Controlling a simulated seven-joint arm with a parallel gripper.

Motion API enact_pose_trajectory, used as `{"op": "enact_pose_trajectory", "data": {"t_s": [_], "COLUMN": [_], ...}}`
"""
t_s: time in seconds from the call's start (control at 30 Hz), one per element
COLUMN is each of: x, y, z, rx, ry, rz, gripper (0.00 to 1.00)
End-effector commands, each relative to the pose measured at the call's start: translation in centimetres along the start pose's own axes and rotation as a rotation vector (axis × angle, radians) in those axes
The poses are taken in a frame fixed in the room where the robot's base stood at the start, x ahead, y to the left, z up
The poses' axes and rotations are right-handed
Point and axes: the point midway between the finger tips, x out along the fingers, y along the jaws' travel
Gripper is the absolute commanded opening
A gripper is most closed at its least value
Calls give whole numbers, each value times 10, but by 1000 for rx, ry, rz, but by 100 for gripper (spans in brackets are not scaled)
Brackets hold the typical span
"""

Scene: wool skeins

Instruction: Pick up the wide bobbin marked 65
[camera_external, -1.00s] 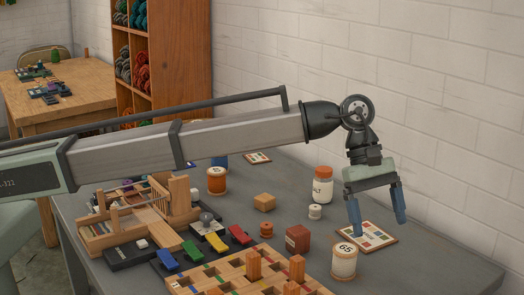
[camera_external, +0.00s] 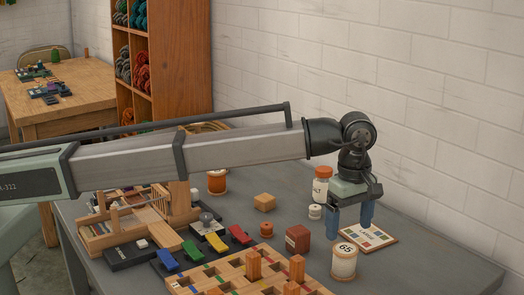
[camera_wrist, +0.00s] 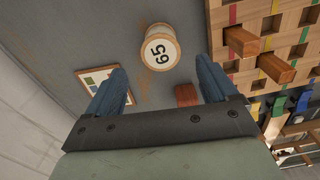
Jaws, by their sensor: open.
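The wide bobbin marked 65 (camera_external: 344,262) stands upright on the grey table, a cream cylinder with wooden ends and a black number. In the wrist view the bobbin (camera_wrist: 160,46) lies beyond the fingertips, roughly midway between them and apart from both. My gripper (camera_external: 351,223) has two blue fingers, spread apart and empty, pointing down above the table behind the bobbin. The gripper (camera_wrist: 163,70) also shows in the wrist view with a clear gap between its fingers.
A dark red block (camera_external: 298,239) stands left of the bobbin, and a patterned card (camera_external: 369,237) lies behind it. A wooden pegboard (camera_external: 235,275) is at the front left. A white jar with an orange lid (camera_external: 321,186) stands behind. Bare table lies to the right.

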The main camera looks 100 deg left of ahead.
Motion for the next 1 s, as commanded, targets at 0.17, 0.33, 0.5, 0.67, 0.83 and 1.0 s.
{"op": "enact_pose_trajectory", "data": {"t_s": [0.17, 0.33, 0.5, 0.67, 0.83, 1.0], "x": [32, 46, 54, 73, 93, 98], "y": [-1, 0, 0, -1, -1, -1], "z": [0, 0, 0, -1, -1, -1], "rx": [1, 1, 1, 1, 2, 2], "ry": [0, -1, -1, -1, -1, -2], "rz": [-1, 1, 0, 0, 1, 3], "gripper": [86, 86, 86, 86, 86, 86]}}
